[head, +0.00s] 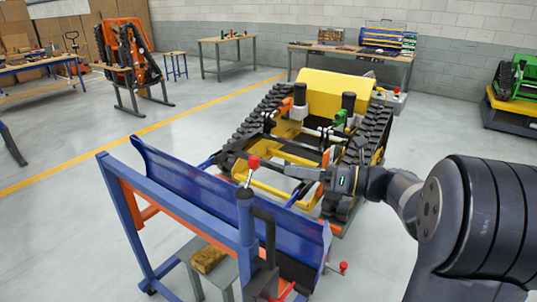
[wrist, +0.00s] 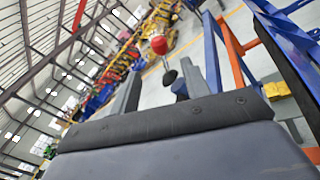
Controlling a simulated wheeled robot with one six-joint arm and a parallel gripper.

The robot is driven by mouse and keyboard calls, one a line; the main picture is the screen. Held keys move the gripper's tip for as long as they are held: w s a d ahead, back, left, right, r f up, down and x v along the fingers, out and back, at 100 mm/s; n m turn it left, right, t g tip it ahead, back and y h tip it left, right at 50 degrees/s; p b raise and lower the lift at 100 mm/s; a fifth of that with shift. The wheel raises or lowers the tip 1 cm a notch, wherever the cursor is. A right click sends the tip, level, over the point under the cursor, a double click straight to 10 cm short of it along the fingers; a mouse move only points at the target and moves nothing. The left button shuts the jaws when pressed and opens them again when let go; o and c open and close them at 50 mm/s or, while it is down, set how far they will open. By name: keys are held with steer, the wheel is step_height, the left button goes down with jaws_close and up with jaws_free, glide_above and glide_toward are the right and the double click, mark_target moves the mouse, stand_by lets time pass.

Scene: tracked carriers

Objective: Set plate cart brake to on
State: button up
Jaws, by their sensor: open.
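The plate cart (head: 118,205) is a blue frame with orange parts, carrying a long curved blue plate (head: 205,185). A lever with a red ball knob (head: 253,161) stands on top of the cart's near upright post (head: 246,215). A second red knob (head: 343,267) is low on the cart's right side. I cannot tell from markings which one is the brake. My gripper (head: 292,172) is open and empty, just right of the upper knob, pointing left. In the wrist view the red knob (wrist: 159,45) shows ahead between the two fingers (wrist: 171,58), apparently untouched.
A tracked carrier (head: 335,95) with a yellow body stands behind the cart. Workbenches (head: 225,40) stand along the back. Floor at the left is open, with a yellow line.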

mark_target(254, 163)
steer(key=p+x, duration=0.2)
steer(key=x, duration=0.8)
steer(key=shift+w+a, duration=0.15)
steer(key=shift+a, duration=0.25)
steer(key=shift+c, duration=0.3)
jaws_close()
